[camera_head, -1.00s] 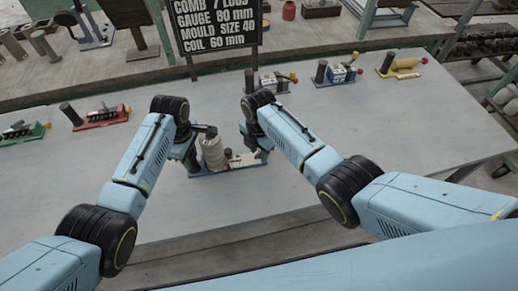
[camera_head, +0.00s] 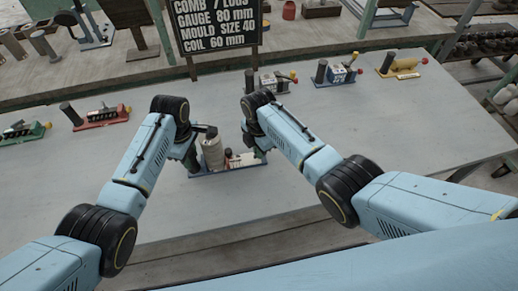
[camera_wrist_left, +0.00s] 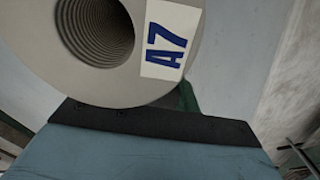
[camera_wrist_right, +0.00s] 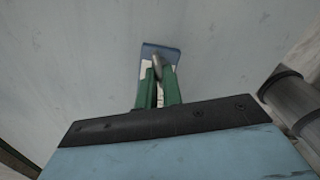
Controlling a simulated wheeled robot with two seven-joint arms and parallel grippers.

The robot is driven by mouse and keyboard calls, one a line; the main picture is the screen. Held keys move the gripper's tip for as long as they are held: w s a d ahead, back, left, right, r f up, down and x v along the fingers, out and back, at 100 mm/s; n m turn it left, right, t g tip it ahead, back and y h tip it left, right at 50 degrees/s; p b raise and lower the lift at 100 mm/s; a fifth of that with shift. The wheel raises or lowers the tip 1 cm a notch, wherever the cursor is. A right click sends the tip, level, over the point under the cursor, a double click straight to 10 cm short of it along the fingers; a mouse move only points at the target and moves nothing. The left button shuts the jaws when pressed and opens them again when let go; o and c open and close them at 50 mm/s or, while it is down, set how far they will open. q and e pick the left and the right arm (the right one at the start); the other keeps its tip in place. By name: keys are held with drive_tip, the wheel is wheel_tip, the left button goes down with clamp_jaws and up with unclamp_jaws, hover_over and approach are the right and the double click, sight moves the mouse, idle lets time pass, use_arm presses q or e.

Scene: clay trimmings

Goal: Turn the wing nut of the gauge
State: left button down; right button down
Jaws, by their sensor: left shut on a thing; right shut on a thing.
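The gauge fixture has a blue base (camera_head: 228,169) and stands on the grey table between my two grippers. A cream cylinder (camera_head: 212,153) stands on its left part. In the left wrist view a grey cylinder (camera_wrist_left: 60,70) with a threaded bore and an "A7" label is close to the camera and hides most of my left gripper (camera_wrist_left: 188,97). The left gripper is shut at the fixture's left end; what it grips is hidden. My right gripper (camera_wrist_right: 158,85) has green fingers shut on a small silver piece (camera_wrist_right: 157,65), apparently the wing nut, at the fixture's right end.
Other fixtures stand along the table: green (camera_head: 24,133), red (camera_head: 104,117), and yellow (camera_head: 402,68). A black sign (camera_head: 216,24) stands behind, reading "GAUGE 80 mm" among other lines. The table's right part is clear.

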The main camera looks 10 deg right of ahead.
drive_tip(key=m, duration=0.6)
drive_tip(key=shift+w, duration=0.15)
drive_tip(key=m, duration=0.5)
drive_tip(key=shift+w+m, duration=0.1)
drive_tip(key=shift+m, duration=0.3)
drive_tip(key=m, duration=0.3)
drive_tip(key=shift+d+m, duration=0.1)
drive_tip(key=shift+m, duration=0.2)
drive_tip(key=m, duration=0.4)
drive_tip(key=shift+w, duration=0.1)
drive_tip(key=shift+d+m, duration=0.1)
drive_tip(key=shift+m, duration=0.2)
drive_tip(key=c, duration=1.5)
unclamp_jaws()
drive_tip(key=shift+c, duration=0.2)
